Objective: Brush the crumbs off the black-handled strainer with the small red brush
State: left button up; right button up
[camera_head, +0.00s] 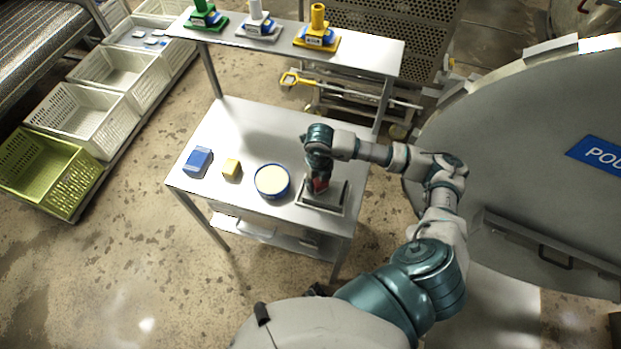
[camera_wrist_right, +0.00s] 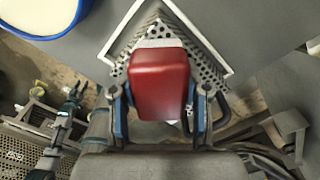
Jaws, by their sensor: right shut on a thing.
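My right gripper (camera_head: 319,178) is over the front right of the white table, pointing down. It is shut on the small red brush (camera_wrist_right: 160,82), one finger on each side of its red body in the right wrist view. Below and beyond the brush is a square, pale-rimmed piece with a perforated surface (camera_wrist_right: 205,65), apparently the strainer. In the head view its pale rim (camera_head: 341,197) shows under the gripper. My left gripper is out of view.
A blue tub of pale contents (camera_head: 258,188) stands close left of the strainer. Further left are a yellow block (camera_head: 231,169) and a blue block (camera_head: 198,161). A raised shelf (camera_head: 370,55) crosses the table's back. A large grey round door (camera_head: 510,150) stands at right.

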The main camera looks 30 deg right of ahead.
aim_at(332, 190)
jog(key=shift+s+d+f, duration=0.2)
jog(key=shift+s+d, duration=1.3)
jog(key=shift+s, duration=0.3)
jog(key=shift+w+a+r, duration=0.25)
jog(key=shift+w+a, duration=0.3)
jog(key=shift+w, duration=0.1)
jog(key=shift+w+a+b, duration=0.15)
jog(key=shift+w+a, duration=0.15)
jog(key=shift+w, duration=0.2)
jog(key=shift+w+a+b, duration=0.15)
jog(key=shift+w+a, duration=0.15)
jog(key=shift+w, duration=0.2)
jog(key=shift+w+a, duration=0.25)
jog(key=shift+a, duration=0.15)
jog(key=shift+w+a+f+b, duration=0.1)
jog(key=shift+w+a+b, duration=0.25)
jog(key=shift+w+a, duration=0.75)
jog(key=shift+w+d, duration=0.1)
jog(key=shift+d, duration=0.05)
jog(key=shift+r+p, duration=2)
jog(key=shift+r, duration=1.05)
